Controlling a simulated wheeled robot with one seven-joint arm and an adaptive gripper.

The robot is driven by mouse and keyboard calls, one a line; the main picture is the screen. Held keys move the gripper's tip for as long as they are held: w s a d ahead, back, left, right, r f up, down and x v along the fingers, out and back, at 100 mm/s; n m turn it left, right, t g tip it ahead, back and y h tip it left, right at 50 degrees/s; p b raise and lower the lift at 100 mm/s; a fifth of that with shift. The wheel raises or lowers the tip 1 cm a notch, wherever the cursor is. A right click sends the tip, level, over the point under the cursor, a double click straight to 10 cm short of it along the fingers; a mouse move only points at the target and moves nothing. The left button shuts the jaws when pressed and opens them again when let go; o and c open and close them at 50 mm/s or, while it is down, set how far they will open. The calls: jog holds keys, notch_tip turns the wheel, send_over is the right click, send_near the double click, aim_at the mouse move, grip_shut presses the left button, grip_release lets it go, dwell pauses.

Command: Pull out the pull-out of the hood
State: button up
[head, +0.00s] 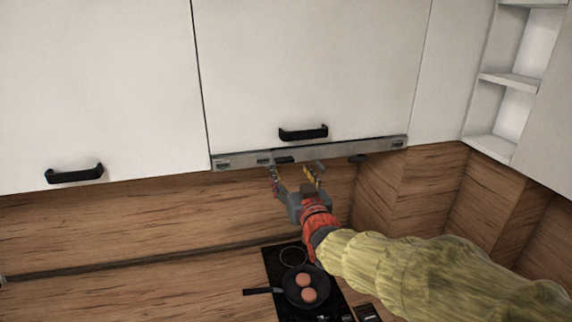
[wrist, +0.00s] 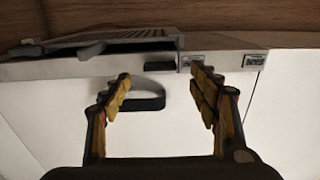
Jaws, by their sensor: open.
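The hood is set under the white wall cabinet, and its silver front strip (head: 335,149) runs along the cabinet's lower edge. In the wrist view, which looks upside down, the strip (wrist: 70,68) crosses the picture above the fingers, with a grey grille (wrist: 115,42) behind it. A small dark piece (head: 285,159) sits on the strip; it also shows in the wrist view (wrist: 158,67). My gripper (head: 296,170) is open and empty just below and in front of the strip. In the wrist view its fingers (wrist: 160,75) point at the strip. Contact cannot be told.
A black handle (head: 303,133) is on the cabinet door (head: 310,65) above the hood. Another handle (head: 75,174) is on the left door. Below, a black hob (head: 278,262) carries a pan (head: 318,280) with two round brown items. Open shelves (head: 510,80) stand at right.

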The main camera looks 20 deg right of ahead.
jog(key=w+p, duration=0.1)
jog(key=w, duration=0.5)
jog(key=shift+c, duration=0.6)
grip_shut()
dwell(0.3)
